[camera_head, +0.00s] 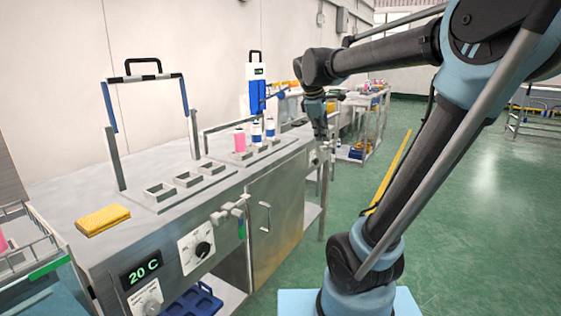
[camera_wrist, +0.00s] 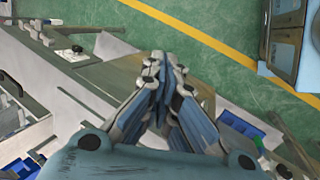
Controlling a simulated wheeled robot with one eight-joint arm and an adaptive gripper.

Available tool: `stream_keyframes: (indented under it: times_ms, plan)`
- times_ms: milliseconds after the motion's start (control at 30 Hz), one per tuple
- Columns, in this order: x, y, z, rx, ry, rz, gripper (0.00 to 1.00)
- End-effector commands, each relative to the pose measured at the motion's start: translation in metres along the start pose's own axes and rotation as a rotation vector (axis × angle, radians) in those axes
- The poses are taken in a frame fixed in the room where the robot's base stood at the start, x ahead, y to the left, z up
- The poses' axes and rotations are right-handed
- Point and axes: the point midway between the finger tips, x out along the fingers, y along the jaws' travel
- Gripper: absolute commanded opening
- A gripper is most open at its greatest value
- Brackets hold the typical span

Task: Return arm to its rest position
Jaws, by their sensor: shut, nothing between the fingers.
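My arm reaches from the right of the head view over the right end of the steel workbench (camera_head: 130,222). My gripper (camera_head: 322,132) points down beside the bench's front right corner in the head view. In the wrist view my gripper (camera_wrist: 163,62) has its fingers together with nothing between them. Below it in the wrist view are the bench edge and the green floor (camera_wrist: 210,48).
A valve (camera_head: 228,212) juts from the front. A cart (camera_head: 358,150) stands behind. Green floor is open at right.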

Motion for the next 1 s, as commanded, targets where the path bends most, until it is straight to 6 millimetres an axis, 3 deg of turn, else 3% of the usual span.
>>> stream_keyframes:
  times_ms: [100, 300, 700, 833, 1000]
  plan:
    - [0.020, -0.039, 0.029, 0.169, 0.013, -0.039, 0.00]
    - [0.055, -0.105, 0.064, 0.454, 0.032, -0.106, 0.00]
    - [0.128, -0.235, 0.103, 1.001, 0.045, -0.243, 0.00]
    - [0.145, -0.261, 0.106, 1.115, 0.044, -0.273, 0.00]
    - [0.154, -0.276, 0.107, 1.181, 0.043, -0.291, 0.00]
